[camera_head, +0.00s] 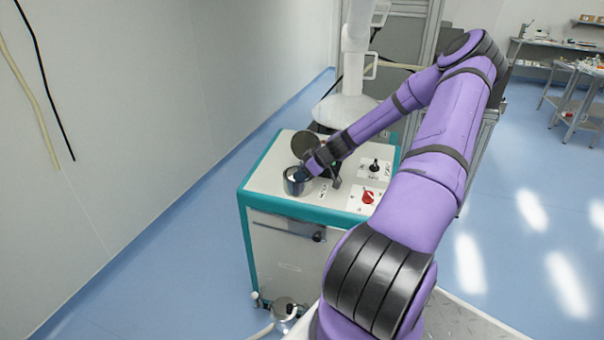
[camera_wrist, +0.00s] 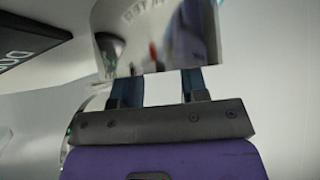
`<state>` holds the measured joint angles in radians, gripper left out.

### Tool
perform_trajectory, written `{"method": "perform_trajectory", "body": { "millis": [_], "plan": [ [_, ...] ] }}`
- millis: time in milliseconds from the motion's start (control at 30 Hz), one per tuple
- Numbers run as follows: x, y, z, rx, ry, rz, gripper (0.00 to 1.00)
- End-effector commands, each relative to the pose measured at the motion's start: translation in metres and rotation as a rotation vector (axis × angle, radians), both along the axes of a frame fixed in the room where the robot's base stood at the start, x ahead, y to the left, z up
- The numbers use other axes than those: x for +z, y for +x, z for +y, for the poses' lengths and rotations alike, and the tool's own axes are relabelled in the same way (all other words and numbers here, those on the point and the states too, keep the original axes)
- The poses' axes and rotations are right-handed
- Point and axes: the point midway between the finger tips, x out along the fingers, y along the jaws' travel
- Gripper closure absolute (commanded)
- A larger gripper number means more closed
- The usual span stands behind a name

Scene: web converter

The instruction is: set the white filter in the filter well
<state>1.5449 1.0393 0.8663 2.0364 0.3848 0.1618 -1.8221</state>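The filter well is a shiny metal cup (camera_head: 297,187) on the white top of a teal-edged machine. A round lid (camera_head: 303,147) stands open behind it. My gripper (camera_head: 310,170) is at the well's opening, pointing down. In the wrist view, the curved mirror-like metal wall (camera_wrist: 140,45) of the well fills the upper middle. My two blue fingers stand apart and run up to its edge, where their tips are hidden. I cannot pick out the white filter for certain. A pale patch shows inside the cup, and I cannot tell whether the fingers hold anything.
A red knob (camera_head: 368,197) and a black joystick (camera_head: 375,165) sit on the machine top, right of the well. A dark lettered panel (camera_wrist: 30,40) shows at the wrist view's upper left. The machine top's front left corner is clear.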

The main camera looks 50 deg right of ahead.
Motion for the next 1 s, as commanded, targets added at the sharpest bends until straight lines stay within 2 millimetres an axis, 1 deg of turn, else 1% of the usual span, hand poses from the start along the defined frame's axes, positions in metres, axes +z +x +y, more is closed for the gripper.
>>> {"method": "perform_trajectory", "body": {
  "millis": [100,233,367,600,700,900,1000],
  "plan": [
    [0.002,0.000,0.000,0.000,0.000,0.000,0.59],
    [0.011,-0.008,-0.005,-0.001,-0.003,-0.001,0.59],
    [0.027,-0.024,-0.011,-0.003,-0.003,0.000,0.59],
    [0.061,-0.055,-0.024,-0.003,-0.003,0.000,0.59],
    [0.072,-0.065,-0.028,-0.003,-0.003,0.000,0.59],
    [0.084,-0.076,-0.032,-0.001,-0.001,0.000,0.59],
    [0.088,-0.076,-0.027,0.009,-0.002,0.013,0.59]
  ]
}}
